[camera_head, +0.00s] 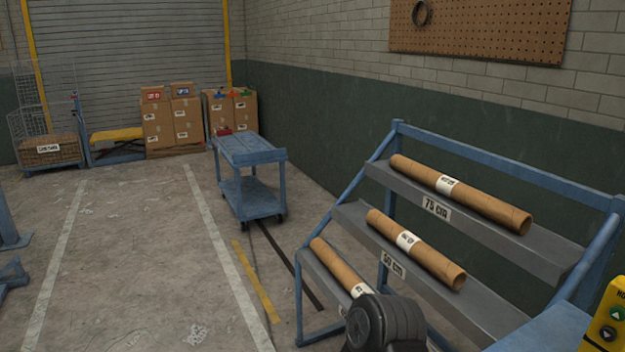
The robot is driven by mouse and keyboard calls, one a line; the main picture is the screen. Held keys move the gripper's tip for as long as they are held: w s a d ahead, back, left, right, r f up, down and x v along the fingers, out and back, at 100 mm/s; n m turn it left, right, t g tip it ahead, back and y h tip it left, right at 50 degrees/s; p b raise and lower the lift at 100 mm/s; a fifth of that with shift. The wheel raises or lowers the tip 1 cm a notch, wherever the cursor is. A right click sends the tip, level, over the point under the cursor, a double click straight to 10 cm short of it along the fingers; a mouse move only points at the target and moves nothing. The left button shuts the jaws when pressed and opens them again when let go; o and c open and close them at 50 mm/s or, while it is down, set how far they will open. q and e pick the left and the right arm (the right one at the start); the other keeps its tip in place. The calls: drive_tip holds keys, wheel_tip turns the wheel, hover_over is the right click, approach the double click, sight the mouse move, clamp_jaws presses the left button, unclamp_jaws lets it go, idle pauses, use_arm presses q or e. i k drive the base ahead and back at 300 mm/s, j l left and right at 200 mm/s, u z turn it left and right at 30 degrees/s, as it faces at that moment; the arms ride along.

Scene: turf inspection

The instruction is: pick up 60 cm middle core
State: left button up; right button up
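The middle core (415,249) is a brown cardboard tube with a white label, lying on the middle shelf (352,220) of a blue-framed stepped rack. Its near end shows a dark hollow opening. The plate on that shelf's front edge (392,264) is hard to read. A dark rounded part of my own arm shows at the bottom, in front of the lower shelf and apart from the middle core in the picture. No fingertips of either gripper are in view.
A longer core (466,196) lies on the top shelf, marked 75 cm. A shorter core (340,266) lies on the bottom shelf, partly hidden by my arm. A blue cart (249,160) stands behind the rack. Open floor (150,250) lies left. A yellow button panel (607,320) is lower right.

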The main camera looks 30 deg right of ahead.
sight(514, 219)
drive_tip(key=i, duration=1.35)
drive_tip(key=i+j+z, duration=0.1)
drive_tip(key=i, duration=1.25)
drive_tip(key=z, duration=4.25)
